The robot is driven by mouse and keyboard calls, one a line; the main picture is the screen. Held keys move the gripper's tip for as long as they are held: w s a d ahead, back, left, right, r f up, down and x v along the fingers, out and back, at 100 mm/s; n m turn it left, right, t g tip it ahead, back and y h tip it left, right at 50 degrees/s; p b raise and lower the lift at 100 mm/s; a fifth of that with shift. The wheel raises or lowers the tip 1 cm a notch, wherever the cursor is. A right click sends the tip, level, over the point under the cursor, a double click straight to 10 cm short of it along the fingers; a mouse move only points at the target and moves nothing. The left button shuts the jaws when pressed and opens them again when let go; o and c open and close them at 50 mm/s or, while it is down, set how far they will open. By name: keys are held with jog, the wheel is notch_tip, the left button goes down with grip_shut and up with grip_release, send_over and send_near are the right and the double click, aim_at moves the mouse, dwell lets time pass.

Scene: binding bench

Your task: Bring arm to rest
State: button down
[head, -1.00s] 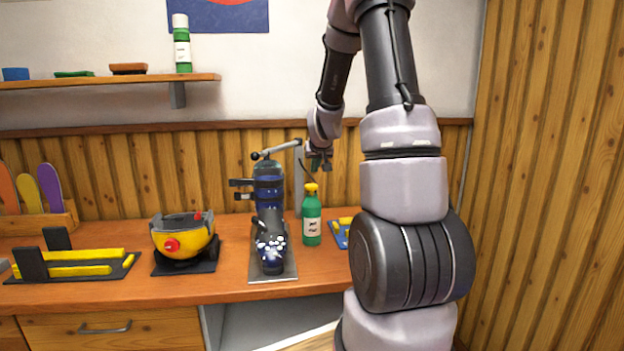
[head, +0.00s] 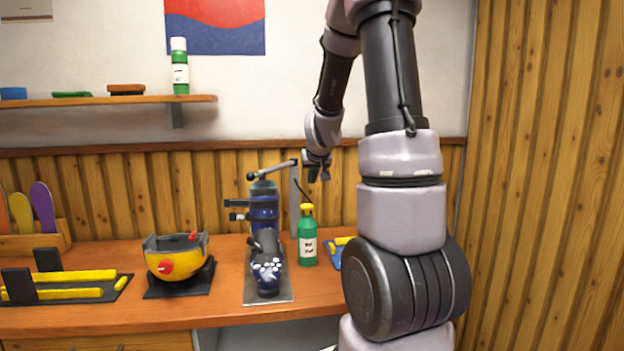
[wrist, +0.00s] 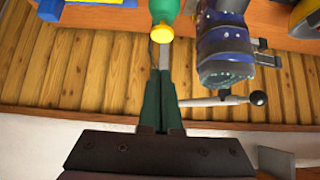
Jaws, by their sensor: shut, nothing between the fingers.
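My gripper (head: 318,174) is held in the air above the back of the bench, near the wall. In the wrist view its fingers (wrist: 161,100) are together with nothing between them. In the head view the gripper is above and slightly right of the green bottle with the yellow cap (head: 307,236), apart from it. The bottle's yellow cap (wrist: 162,33) shows just beyond the fingertips in the wrist view. A dark blue boot (head: 266,262) stands in a metal stand with a lever arm (head: 275,169), left of the gripper.
The wooden bench (head: 222,292) also holds a yellow and grey helmet-like object (head: 176,258), a black rack with yellow bars (head: 75,290) and a blue tray (head: 336,250). A shelf (head: 100,103) with a green and white bottle (head: 180,66) is on the wall.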

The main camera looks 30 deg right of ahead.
jog(key=s+a+r+y, duration=0.1)
jog(key=s+a+r, duration=0.3)
jog(key=s, duration=0.5)
jog(key=s+a+r+g+y, duration=0.1)
jog(key=s+a+r+y, duration=0.1)
jog(key=s+a+r, duration=0.2)
jog(key=s+a+r+m+y, duration=0.1)
jog(key=s+a+r, duration=0.4)
jog(key=s+a, duration=0.4)
jog(key=s, duration=0.6)
jog(key=shift+s, duration=0.35)
jog(key=shift+r, duration=0.1)
